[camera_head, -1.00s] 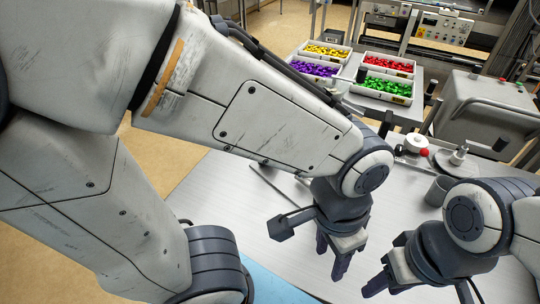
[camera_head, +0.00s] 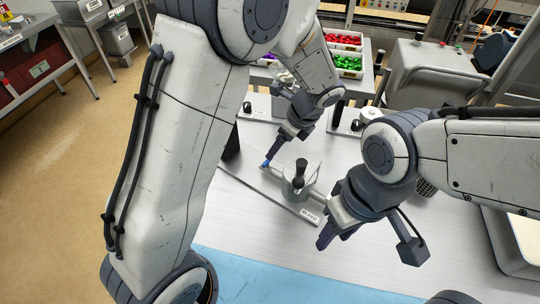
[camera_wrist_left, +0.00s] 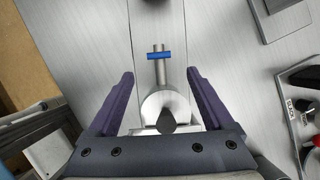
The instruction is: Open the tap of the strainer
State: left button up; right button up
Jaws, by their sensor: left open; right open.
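The strainer (camera_head: 300,180) is a shiny metal body with a black knob on top. It stands on a narrow metal plate (camera_head: 272,197) with a small label. In the left wrist view the strainer (camera_wrist_left: 166,105) shows between my fingers, with a thin pipe running out to a blue crossbar tap (camera_wrist_left: 160,55), just beyond the fingertips. My left gripper (camera_wrist_left: 158,74) is open and empty above them; in the head view its dark fingers hide part of the tap end. My right gripper (camera_head: 328,236) is open and empty, to the right of the strainer, over the bench.
Bins of red pieces (camera_head: 343,40) and green pieces (camera_head: 347,63) stand at the back. A grey hood-like box (camera_head: 432,72) stands at the back right. A tray (camera_head: 512,240) lies at the right. A blue mat (camera_head: 290,278) covers the front edge. Bare bench lies in front of the strainer.

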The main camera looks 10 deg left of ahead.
aim_at(267, 163)
pick_arm(q)
jog(key=x, duration=0.9)
jog(key=shift+a+f+p, duration=0.15)
jog(key=shift+f+p, duration=0.15)
jog(key=shift+p, duration=0.05)
grip_shut()
